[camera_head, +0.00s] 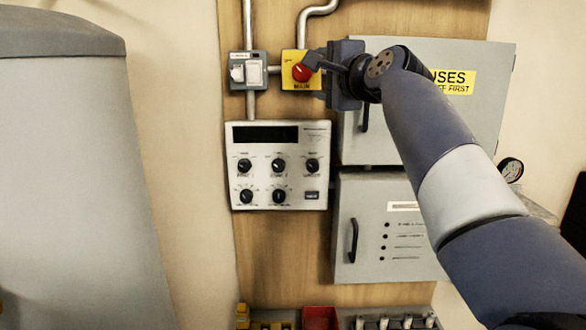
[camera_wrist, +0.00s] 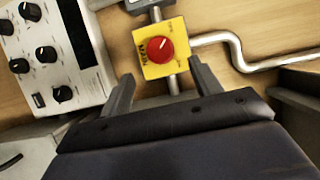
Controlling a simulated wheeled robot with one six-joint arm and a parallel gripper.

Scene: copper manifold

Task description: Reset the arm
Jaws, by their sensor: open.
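My gripper (camera_head: 312,62) is raised in front of the wall panel, just right of the red button (camera_head: 301,73) on its yellow box. In the wrist view my gripper (camera_wrist: 160,84) has its two fingers spread apart with nothing between them. The red button (camera_wrist: 160,50) on the yellow box (camera_wrist: 177,68) shows beyond and between the fingertips. I cannot tell whether a finger touches the box. My arm reaches in from the lower right of the head view and covers part of the upper grey cabinet.
A knob panel (camera_head: 278,192) is below. Grey fuse cabinets, upper (camera_head: 480,110) and lower (camera_head: 375,270), stand right and behind my arm. A large grey tank (camera_head: 75,190) fills the left. A red bin (camera_head: 320,317) is at the bottom.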

